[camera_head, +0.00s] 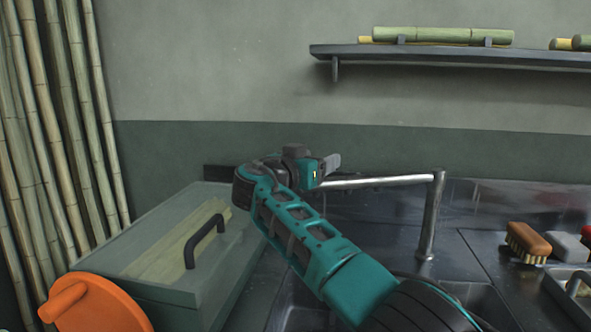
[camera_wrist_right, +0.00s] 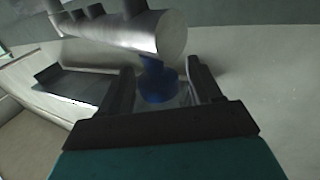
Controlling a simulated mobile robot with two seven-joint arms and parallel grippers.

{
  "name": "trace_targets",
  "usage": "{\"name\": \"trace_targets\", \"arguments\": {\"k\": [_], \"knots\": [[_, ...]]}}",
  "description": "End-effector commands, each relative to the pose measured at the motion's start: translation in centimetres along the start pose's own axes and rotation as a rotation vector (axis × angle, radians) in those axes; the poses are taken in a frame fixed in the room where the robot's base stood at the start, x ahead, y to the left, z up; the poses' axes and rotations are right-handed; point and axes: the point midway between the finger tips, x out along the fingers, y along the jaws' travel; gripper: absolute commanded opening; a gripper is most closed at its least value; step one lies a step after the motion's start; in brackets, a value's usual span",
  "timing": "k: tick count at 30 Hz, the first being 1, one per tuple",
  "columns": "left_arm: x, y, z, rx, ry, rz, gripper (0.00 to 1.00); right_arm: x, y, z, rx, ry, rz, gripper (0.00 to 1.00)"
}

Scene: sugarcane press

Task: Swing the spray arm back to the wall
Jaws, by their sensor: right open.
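The spray arm (camera_head: 385,181) is a bare metal pipe running left from the top of an upright metal post (camera_head: 431,222) at the sink. Its left end is hidden behind my right gripper (camera_head: 330,166). In the right wrist view a thick metal tube (camera_wrist_right: 125,32) crosses the top, with a blue piece (camera_wrist_right: 158,82) below its end. The blue piece is between the two dark, spread fingers of my right gripper (camera_wrist_right: 160,68). I cannot tell whether either finger touches it. My left gripper is not in view.
A green-grey box (camera_head: 140,285) with a black handle stands left of my right arm, near an orange disc (camera_head: 100,305). Bamboo poles (camera_head: 60,120) line the left. A brush (camera_head: 528,240) lies on the right counter. A shelf (camera_head: 450,55) holds cane above.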

Motion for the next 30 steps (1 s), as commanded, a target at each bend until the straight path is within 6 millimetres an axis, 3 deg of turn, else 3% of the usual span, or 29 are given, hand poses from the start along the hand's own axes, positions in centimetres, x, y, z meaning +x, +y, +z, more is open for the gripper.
{"name": "trace_targets", "arguments": {"k": [5,18,24,30], "knots": [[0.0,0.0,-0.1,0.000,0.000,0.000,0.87,-2.3,0.0,0.0,0.003,0.000,-0.003,0.64],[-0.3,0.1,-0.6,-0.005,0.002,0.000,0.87,-10.5,0.1,-0.1,0.001,0.000,0.000,0.64],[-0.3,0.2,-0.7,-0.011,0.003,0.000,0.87,-11.8,0.1,0.0,0.000,-0.002,0.002,0.64],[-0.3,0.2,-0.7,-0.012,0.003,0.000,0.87,-11.9,0.1,0.0,0.000,-0.002,0.002,0.64]]}}
